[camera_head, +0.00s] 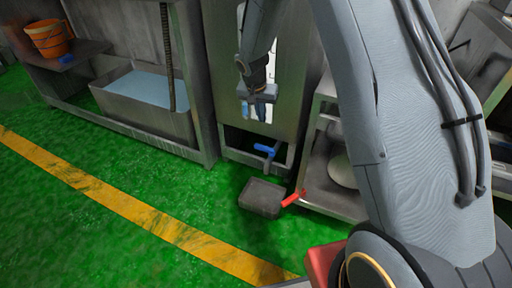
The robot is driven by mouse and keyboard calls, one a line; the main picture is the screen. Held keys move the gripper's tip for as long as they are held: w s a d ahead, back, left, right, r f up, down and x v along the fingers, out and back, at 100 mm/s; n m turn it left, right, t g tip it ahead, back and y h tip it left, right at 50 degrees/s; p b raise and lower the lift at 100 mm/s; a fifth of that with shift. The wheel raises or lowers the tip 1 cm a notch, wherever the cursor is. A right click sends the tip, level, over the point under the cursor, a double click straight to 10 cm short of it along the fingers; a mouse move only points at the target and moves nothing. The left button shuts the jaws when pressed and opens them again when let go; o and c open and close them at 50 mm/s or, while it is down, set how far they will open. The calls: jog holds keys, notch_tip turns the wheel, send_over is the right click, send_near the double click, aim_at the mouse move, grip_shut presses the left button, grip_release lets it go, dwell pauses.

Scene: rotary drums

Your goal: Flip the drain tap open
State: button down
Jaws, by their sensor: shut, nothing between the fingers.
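The drain tap (268,149) has a blue lever and a grey body. It sits low in the dark opening at the bottom of a grey metal cabinet. The lever lies roughly level, and a short spout hangs below it. My gripper (262,115) points down above the tap, in front of the cabinet's pale panel. It is shut and empty, with a visible gap between it and the tap. The fingertips are small and hard to make out.
A dark box-like pan (262,198) lies on the green floor below the tap. A red handle (293,199) lies beside it. A metal shelf unit (335,200) stands close on the right. A water-filled trough (145,105) and an orange bucket (49,39) are at left.

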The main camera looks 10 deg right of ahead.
jog(key=m+b, duration=0.1)
jog(key=b, duration=0.4)
send_over(265, 150)
jog(key=w+a, duration=0.3)
jog(key=a, duration=0.2)
notch_tip(265, 150, down, 11)
jog(key=shift+s+d+t+p, duration=0.15)
jog(key=shift+d+t+p, duration=0.05)
jog(key=shift+t+p, duration=0.1)
jog(key=shift+f, duration=0.15)
jog(key=b+x, duration=0.3)
jog(key=x, duration=0.7)
jog(key=shift+s+a, duration=0.1)
